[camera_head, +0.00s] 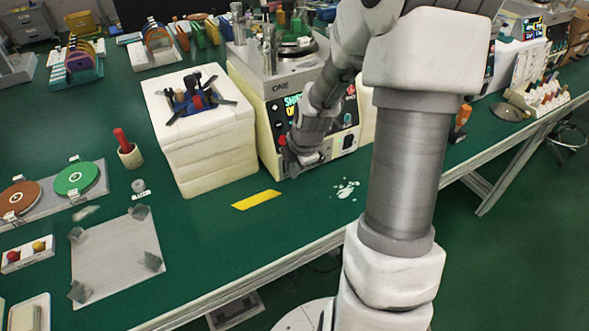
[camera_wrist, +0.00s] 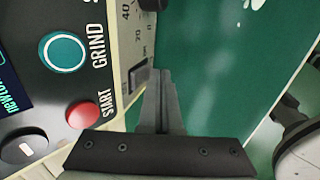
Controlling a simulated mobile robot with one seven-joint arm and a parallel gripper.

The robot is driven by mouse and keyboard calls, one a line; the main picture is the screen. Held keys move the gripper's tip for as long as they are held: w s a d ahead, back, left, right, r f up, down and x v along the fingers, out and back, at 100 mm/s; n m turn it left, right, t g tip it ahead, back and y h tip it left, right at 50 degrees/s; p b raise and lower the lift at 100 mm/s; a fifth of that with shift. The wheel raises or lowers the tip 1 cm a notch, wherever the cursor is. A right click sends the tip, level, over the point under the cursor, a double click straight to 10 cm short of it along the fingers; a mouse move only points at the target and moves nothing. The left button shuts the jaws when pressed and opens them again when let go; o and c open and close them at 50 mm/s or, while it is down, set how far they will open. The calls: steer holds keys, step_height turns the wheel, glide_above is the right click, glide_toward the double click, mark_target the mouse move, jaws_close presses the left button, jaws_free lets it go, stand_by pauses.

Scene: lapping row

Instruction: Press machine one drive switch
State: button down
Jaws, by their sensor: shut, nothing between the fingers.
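Machine one (camera_head: 262,85), a cream and grey unit marked ONE, stands on the green bench with its dark control panel facing front. My gripper (camera_head: 289,168) is at the lower front of that panel, partly hidden by my wrist. In the wrist view my gripper (camera_wrist: 163,76) is shut and empty, its fingertips beside a small dark rectangular switch (camera_wrist: 138,77) on the cream edge of the panel. I cannot tell whether they touch it. No drive label is readable. A red START button (camera_wrist: 83,115) and a teal-ringed GRIND button (camera_wrist: 63,52) lie left of the fingers.
A black knob (camera_wrist: 150,4) with a numbered scale sits beyond the fingertips. A stack of white blocks (camera_head: 205,150) stands left of the machine. A yellow strip (camera_head: 256,200) and a white spill (camera_head: 346,189) lie on the bench (camera_head: 290,215) in front.

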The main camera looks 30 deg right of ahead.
steer(key=shift+w+f, duration=0.1)
steer(key=shift+w, duration=0.2)
steer(key=shift+r+p, duration=0.85)
steer(key=shift+p, duration=0.2)
steer(key=shift+s+f, duration=0.1)
